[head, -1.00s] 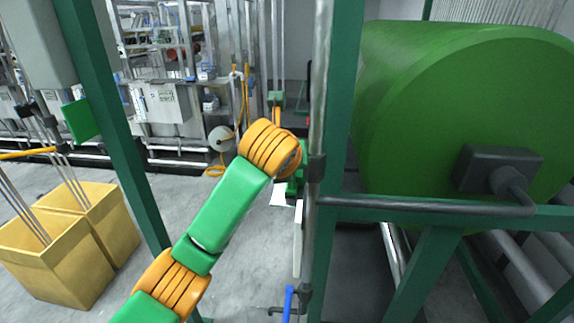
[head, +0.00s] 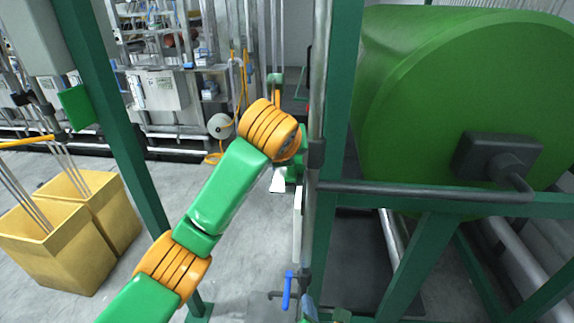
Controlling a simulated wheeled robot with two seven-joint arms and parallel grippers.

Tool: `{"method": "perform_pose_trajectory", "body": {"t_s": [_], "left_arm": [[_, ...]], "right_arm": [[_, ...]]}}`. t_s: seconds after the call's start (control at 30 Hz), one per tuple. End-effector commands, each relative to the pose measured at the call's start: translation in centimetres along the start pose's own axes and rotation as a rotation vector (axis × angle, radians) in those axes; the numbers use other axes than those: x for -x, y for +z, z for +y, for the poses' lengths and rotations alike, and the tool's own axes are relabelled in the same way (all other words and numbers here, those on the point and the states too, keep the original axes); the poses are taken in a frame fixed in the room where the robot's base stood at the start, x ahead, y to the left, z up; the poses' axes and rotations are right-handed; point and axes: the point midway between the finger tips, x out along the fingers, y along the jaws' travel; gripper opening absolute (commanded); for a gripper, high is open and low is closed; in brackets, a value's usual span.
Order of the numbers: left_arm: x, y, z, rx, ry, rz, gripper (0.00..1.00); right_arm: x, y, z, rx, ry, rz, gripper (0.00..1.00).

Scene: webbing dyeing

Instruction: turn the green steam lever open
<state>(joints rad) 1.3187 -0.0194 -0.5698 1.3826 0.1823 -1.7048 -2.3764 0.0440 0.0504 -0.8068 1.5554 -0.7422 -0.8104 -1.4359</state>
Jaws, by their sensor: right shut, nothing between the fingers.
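My right arm, with green links and orange joint bands, rises from the bottom left to the upright pipe near the middle. My right gripper (head: 291,174) is small and dark green just below the last orange joint, partly hidden by the pipe. It is shut and empty. I cannot make out the green steam lever for certain; a small green piece (head: 341,315) at the bottom edge is cut off by the frame. A blue lever handle (head: 288,289) stands upright on a pipe fitting low in the middle, well below the gripper. My left gripper is not in view.
A green frame post (head: 340,120) and a grey upright pipe (head: 320,80) stand close by the gripper. A large green drum (head: 450,90) fills the right side. Yellow bins (head: 60,255) stand at the left. Grey floor (head: 240,260) is open between.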

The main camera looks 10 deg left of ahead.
Motion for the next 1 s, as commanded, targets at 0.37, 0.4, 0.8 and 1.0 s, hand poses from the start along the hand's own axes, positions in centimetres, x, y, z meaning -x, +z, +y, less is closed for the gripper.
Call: {"method": "perform_pose_trajectory", "body": {"t_s": [0.37,0.4,0.8,1.0], "left_arm": [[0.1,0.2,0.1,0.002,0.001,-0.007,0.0],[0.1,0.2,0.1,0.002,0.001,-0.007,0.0],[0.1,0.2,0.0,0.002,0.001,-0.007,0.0],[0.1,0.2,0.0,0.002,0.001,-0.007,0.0]], "right_arm": [[15.2,13.9,17.4,0.803,0.195,-0.674,0.0],[15.6,14.3,17.7,0.818,0.189,-0.692,0.0],[10.2,18.2,20.9,0.829,0.184,-0.704,0.0],[8.2,20.4,23.0,0.824,0.187,-0.702,0.0]]}}
